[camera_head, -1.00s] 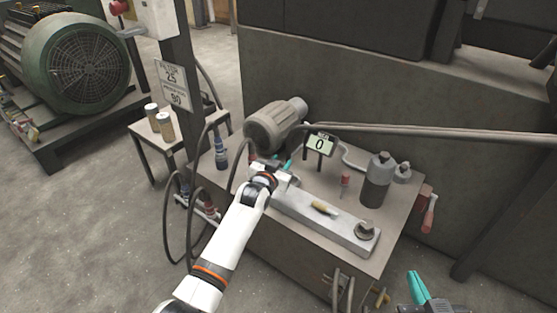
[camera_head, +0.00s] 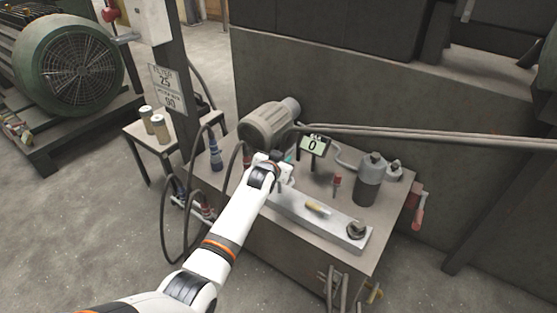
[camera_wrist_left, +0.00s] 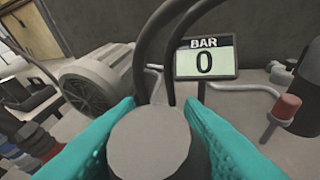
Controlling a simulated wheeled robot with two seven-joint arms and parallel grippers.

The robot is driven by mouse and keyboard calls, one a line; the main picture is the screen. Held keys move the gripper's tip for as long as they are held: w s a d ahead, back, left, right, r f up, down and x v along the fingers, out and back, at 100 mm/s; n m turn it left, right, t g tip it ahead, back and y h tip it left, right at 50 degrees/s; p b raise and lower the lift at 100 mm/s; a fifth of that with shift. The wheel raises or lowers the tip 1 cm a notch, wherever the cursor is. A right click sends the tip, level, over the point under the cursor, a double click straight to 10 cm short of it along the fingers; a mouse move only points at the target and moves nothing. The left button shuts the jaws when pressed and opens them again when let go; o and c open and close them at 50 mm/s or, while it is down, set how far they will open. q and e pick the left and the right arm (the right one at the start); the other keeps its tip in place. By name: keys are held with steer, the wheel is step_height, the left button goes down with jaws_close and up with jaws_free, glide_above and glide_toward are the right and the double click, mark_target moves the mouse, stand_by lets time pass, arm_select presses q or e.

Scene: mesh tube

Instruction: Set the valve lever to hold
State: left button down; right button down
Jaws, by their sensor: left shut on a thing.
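My left gripper (camera_head: 288,157) is over the back left of the bench, mostly hidden behind my wrist. In the left wrist view its teal fingers (camera_wrist_left: 157,110) are shut on a grey round-faced part (camera_wrist_left: 150,142), one finger on each side. A dark hose rises behind this part. I cannot tell whether it is the valve lever. A small yellowish piece (camera_head: 317,209) lies on the long grey block (camera_head: 290,206). A red-handled lever (camera_head: 418,210) hangs at the bench's right side. My right gripper is not in view.
The BAR display (camera_head: 314,144) reads 0; it also shows in the wrist view (camera_wrist_left: 205,60). A grey motor (camera_head: 268,126), a dark bottle (camera_head: 369,182) and a red-capped piece (camera_head: 337,183) stand on the bench (camera_head: 370,258). Hoses (camera_head: 168,215) loop at the left.

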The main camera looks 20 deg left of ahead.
arm_select(q)
steer(key=shift+w+d+f, duration=0.1)
steer(key=shift+w+d, duration=0.05)
steer(key=shift+w, duration=0.05)
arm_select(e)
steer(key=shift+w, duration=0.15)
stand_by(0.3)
arm_select(q)
steer(key=c, duration=1)
jaws_free()
steer(key=shift+w, duration=0.1)
steer(key=p+v, duration=0.1)
steer(key=v, duration=0.2)
steer(key=shift+w+p, duration=0.1)
steer(key=shift+p, duration=0.2)
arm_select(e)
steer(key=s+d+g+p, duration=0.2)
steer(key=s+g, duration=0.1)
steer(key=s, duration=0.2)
arm_select(q)
steer(key=p+v, duration=0.1)
steer(key=v, duration=0.8)
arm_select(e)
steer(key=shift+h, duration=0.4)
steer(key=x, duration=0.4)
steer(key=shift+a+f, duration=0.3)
